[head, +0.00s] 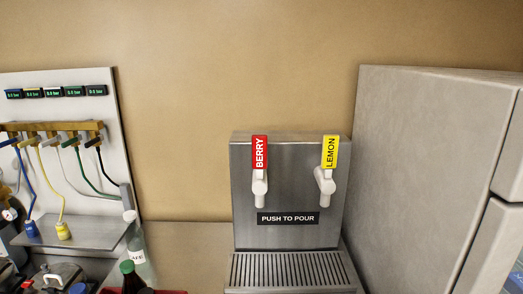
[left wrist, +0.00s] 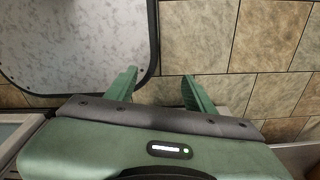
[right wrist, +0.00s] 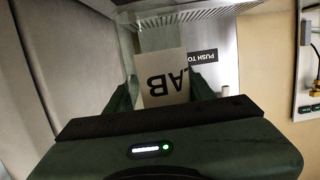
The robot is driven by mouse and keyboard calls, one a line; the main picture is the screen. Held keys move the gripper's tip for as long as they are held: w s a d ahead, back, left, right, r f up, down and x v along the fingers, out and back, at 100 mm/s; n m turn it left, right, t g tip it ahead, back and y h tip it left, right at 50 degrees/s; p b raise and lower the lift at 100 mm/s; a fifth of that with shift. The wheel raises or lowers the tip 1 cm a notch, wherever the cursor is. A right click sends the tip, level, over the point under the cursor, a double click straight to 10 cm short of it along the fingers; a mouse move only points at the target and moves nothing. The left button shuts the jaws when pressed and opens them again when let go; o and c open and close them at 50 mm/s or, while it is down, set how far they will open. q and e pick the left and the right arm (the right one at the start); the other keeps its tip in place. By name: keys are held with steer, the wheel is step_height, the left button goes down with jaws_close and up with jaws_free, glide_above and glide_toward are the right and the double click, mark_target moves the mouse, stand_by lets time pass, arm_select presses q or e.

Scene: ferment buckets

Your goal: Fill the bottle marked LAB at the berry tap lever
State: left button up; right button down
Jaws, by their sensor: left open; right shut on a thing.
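The steel tap unit (head: 290,185) stands at centre right in the head view, with a red BERRY lever (head: 260,153) on its left and a yellow LEMON lever (head: 330,152) on its right. A white spout hangs below each lever. The bottle marked LAB (right wrist: 165,78) shows in the right wrist view, its label upside down in the picture. My right gripper (right wrist: 160,85) is shut on it. The tap's PUSH TO POUR plate (right wrist: 202,57) shows behind the bottle. My left gripper (left wrist: 158,76) is open and empty, over a tiled floor. Neither gripper shows in the head view.
A slotted drip tray (head: 290,270) lies below the spouts. A large grey cabinet (head: 430,165) stands close on the right.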

steer(key=shift+a+r, duration=0.1)
steer(key=shift+a, duration=0.15)
arm_select(q)
steer(key=shift+s+a, duration=0.4)
steer(key=shift+a, duration=0.2)
arm_select(e)
steer(key=w+a+f+n+g+y, duration=0.1)
steer(key=w+a+f+n+y, duration=0.2)
steer(key=w+a, duration=0.65)
steer(key=w+a+f+n+g+y, duration=0.1)
steer(key=w+a+n+y, duration=0.3)
steer(key=w+a, duration=0.55)
steer(key=shift+m+y, duration=0.4)
steer(key=shift+y, duration=0.2)
steer(key=w, duration=0.4)
steer(key=w+a, duration=0.1)
steer(key=w, duration=0.9)
steer(key=shift+a+r, duration=0.2)
arm_select(q)
steer(key=shift+w, duration=0.15)
arm_select(e)
steer(key=shift+s, duration=0.1)
arm_select(q)
steer(key=shift+d+r, duration=0.1)
steer(key=shift+r, duration=0.1)
